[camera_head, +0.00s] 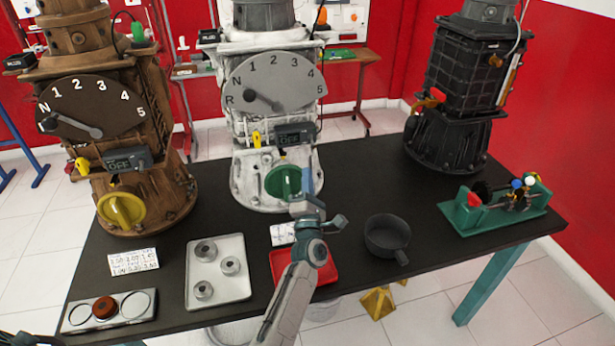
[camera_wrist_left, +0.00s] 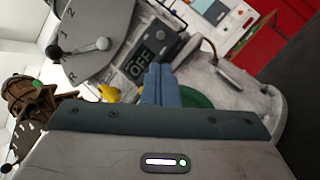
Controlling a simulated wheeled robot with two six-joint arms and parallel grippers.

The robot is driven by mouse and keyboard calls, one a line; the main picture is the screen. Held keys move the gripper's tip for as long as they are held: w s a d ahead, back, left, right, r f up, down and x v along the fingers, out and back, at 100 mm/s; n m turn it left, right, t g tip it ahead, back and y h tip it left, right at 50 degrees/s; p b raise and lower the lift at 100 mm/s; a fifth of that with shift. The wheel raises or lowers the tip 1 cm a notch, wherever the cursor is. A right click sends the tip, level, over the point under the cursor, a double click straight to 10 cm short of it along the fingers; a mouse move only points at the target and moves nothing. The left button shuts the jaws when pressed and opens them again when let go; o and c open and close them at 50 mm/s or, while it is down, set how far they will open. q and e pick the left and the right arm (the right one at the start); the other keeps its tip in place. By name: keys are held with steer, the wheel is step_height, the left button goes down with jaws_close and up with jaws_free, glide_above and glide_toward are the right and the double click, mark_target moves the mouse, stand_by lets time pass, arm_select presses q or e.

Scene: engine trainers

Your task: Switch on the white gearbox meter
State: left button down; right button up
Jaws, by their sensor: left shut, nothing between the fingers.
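The white gearbox (camera_head: 245,130) stands upright at the back middle of the table. Its meter (camera_head: 294,134) is a dark grey box on the front, below the dial plate; in the left wrist view the meter (camera_wrist_left: 150,55) display reads OFF. A yellow piece (camera_head: 257,139) sits left of the meter, and a round green knob (camera_head: 283,181) below it. My left gripper (camera_head: 308,182) is shut and empty, in front of the gearbox beside the green knob. In the left wrist view its blue fingers (camera_wrist_left: 160,85) point toward the meter's lower edge and partly cover the green knob (camera_wrist_left: 196,98). I cannot tell whether they touch anything.
A brown gearbox (camera_head: 125,150) with its own meter stands left, and a black gearbox (camera_head: 455,95) right. A tray of metal rings (camera_head: 240,285), a red tray (camera_head: 322,270), a dark pan (camera_head: 386,236) and a green stand (camera_head: 490,215) lie on the dark table.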

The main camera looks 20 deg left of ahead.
mark_target(312, 141)
arm_select(q)
steer(key=p+x, duration=0.2)
steer(key=x, duration=0.4)
steer(key=shift+w+a+r, duration=0.15)
steer(key=shift+w, duration=0.15)
steer(key=shift+r+p, duration=0.25)
steer(key=shift+p, duration=0.45)
steer(key=shift+s+r+n+g+p, duration=0.15)
steer(key=shift+n+g+p, duration=0.15)
steer(key=shift+g+p, duration=0.45)
steer(key=shift+p, duration=0.45)
steer(key=shift+r, duration=0.1)
